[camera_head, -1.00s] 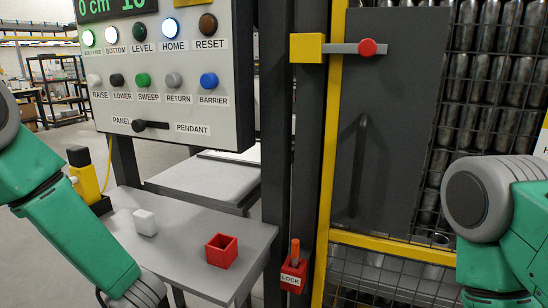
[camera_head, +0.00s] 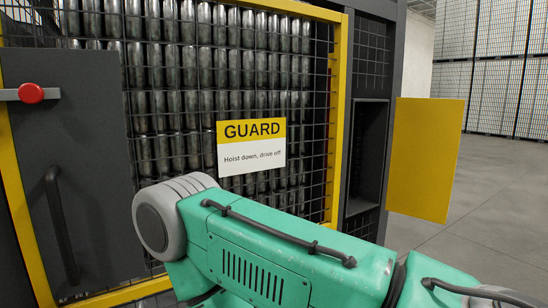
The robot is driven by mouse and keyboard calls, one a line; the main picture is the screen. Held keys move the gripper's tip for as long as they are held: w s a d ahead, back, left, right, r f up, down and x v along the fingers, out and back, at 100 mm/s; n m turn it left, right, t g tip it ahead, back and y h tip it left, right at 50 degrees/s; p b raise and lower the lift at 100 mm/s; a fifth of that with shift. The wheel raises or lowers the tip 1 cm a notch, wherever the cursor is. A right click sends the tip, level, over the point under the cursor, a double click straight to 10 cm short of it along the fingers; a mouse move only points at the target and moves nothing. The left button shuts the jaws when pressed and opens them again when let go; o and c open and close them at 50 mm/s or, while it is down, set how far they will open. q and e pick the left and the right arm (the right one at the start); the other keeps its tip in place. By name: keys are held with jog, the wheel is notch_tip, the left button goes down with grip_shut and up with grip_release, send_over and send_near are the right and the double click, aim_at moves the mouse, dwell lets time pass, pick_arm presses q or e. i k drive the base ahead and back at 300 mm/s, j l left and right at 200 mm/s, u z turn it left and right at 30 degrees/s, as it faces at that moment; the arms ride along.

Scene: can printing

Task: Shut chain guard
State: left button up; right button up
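A yellow panel (camera_head: 425,158), which looks like the chain guard, stands at the right end of the machine. It sticks outward, away from a dark upright recess (camera_head: 367,150) in the machine's side, so it looks open. Its hinge cannot be made out clearly. A sign (camera_head: 251,146) on the mesh reads "GUARD" and "Hoist down, drive off". My green right arm crosses the lower middle of the view, in front of the mesh and apart from the yellow panel in the picture. Neither gripper is in view.
A dark door (camera_head: 95,130) with a bar handle (camera_head: 62,225) and a red-knobbed latch (camera_head: 31,93) is at the left. Wire mesh (camera_head: 310,100) with rows of cans behind it fills the middle. Open grey floor (camera_head: 490,240) lies right of the yellow panel, with stacked pallets (camera_head: 500,70) far behind.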

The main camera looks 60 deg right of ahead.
aim_at(426, 135)
jog(key=z, duration=2.3)
